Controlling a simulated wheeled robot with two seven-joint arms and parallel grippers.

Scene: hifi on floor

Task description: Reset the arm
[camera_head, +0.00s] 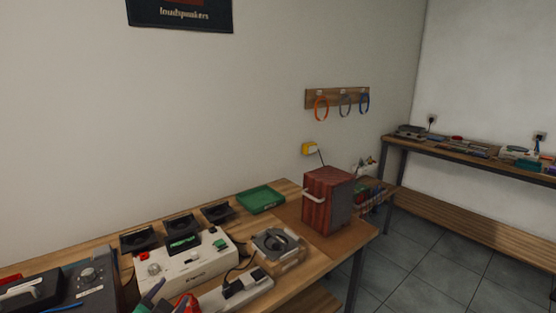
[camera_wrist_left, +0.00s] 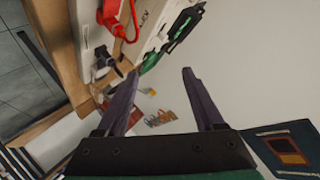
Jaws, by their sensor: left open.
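My left gripper (camera_head: 155,292) shows only in small part at the bottom edge of the head view, in front of the white device on the bench. In the left wrist view, the two dark purple fingers of the gripper (camera_wrist_left: 160,75) stand wide apart with nothing between them. The wall and part of the bench lie beyond the fingers. Most of the left arm is out of the picture. My right gripper is in neither view.
The wooden bench (camera_head: 287,194) holds a white device (camera_head: 190,268), a green tray (camera_head: 261,200), a grey unit (camera_head: 277,241) and a reddish wooden box (camera_head: 328,200). A red item (camera_wrist_left: 112,17) shows near the fingers. Headbands hang on a wall rack (camera_head: 336,97).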

